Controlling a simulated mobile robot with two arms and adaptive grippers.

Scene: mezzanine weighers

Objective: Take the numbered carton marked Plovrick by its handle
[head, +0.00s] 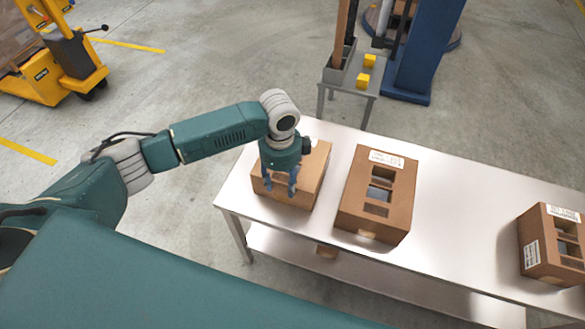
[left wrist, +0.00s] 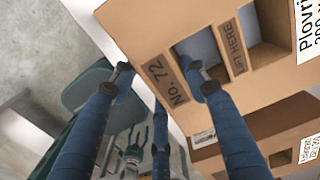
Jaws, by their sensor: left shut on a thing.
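The brown carton (head: 313,168) stands at the left end of the steel table. In the left wrist view this carton (left wrist: 140,28) bears "No. 72", "LIFT HERE" and a partly cut-off white label starting "Plovri". My left gripper (head: 281,188) comes down on it from above. In the left wrist view, the left gripper (left wrist: 158,76) has one blue finger in the carton's handle opening and another outside its edge, shut on the strip of cardboard between. The gripper hides part of the carton in the head view. A small teal shape low in the left wrist view may be my right gripper.
A second carton (head: 351,210) stands close to the right on the table (head: 455,215). A third carton (head: 534,250) is at the table's right end. Bare tabletop lies between these two. A small stand (head: 348,88) with yellow blocks is behind the table.

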